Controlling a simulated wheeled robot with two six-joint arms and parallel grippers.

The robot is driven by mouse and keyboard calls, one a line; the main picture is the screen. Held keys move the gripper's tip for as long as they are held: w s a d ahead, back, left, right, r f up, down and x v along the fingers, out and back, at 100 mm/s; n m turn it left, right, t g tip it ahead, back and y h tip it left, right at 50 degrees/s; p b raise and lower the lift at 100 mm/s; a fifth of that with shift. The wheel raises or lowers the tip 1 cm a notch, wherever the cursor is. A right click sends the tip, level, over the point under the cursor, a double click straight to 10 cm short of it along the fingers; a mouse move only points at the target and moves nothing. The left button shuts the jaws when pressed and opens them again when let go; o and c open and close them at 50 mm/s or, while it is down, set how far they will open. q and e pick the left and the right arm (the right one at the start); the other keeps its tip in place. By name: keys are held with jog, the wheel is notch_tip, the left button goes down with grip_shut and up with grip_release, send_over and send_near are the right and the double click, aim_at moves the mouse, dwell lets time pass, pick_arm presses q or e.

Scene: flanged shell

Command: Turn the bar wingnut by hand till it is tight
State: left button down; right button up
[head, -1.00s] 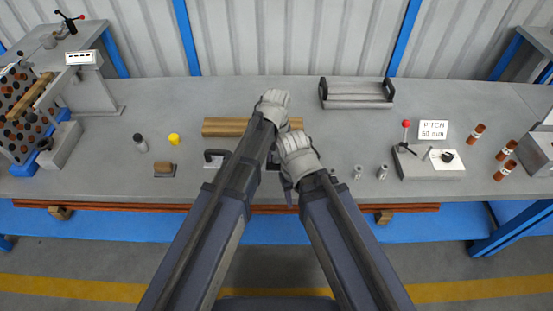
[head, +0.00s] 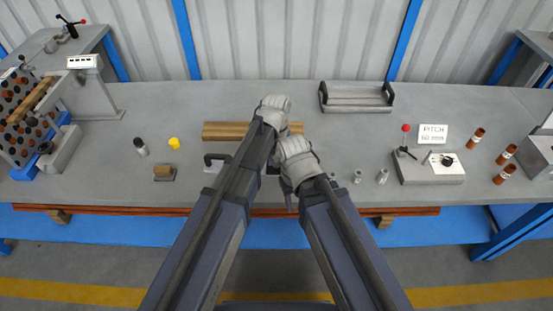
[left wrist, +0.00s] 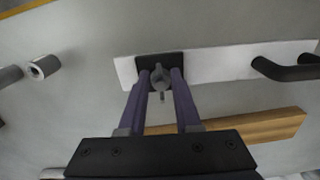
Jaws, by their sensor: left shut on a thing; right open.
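The bar wingnut (left wrist: 162,77) is a small grey piece over a black square pad on a pale plate (left wrist: 215,62) in the left wrist view. My left gripper (left wrist: 161,76) is shut on it, one purple finger on each side. In the head view my left gripper (head: 272,106) is over the bench beside a wooden block, its fingertips hidden. My right gripper (head: 296,162) is just below and right of it, close by, and is open; its fingers are mostly hidden. My arms cover the wingnut in the head view.
The plate has a black handle (left wrist: 287,68). A wooden block (head: 225,131) lies behind my arms. Small metal cylinders (head: 358,176) stand to the right, near a fixture with a red-knobbed lever (head: 430,168). A black-ended tray (head: 356,97) sits farther back.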

pick_arm(q)
jog(key=shift+m, duration=0.5)
jog(key=m, duration=0.5)
jog(key=shift+w+a, duration=0.1)
jog(key=shift+a, duration=0.2)
jog(key=m, duration=0.6)
jog(key=shift+w+a, duration=0.2)
jog(key=shift+w, duration=0.1)
jog(key=m, duration=0.6)
jog(key=shift+w+m, duration=0.3)
jog(key=shift+m, duration=0.6)
jog(key=shift+w+d+m, duration=0.1)
jog(key=shift+w+m, duration=0.05)
jog(key=shift+m, duration=1.2)
jog(key=shift+w+m, duration=0.15)
jog(key=shift+m, duration=1.2)
jog(key=c, duration=1)
grip_release()
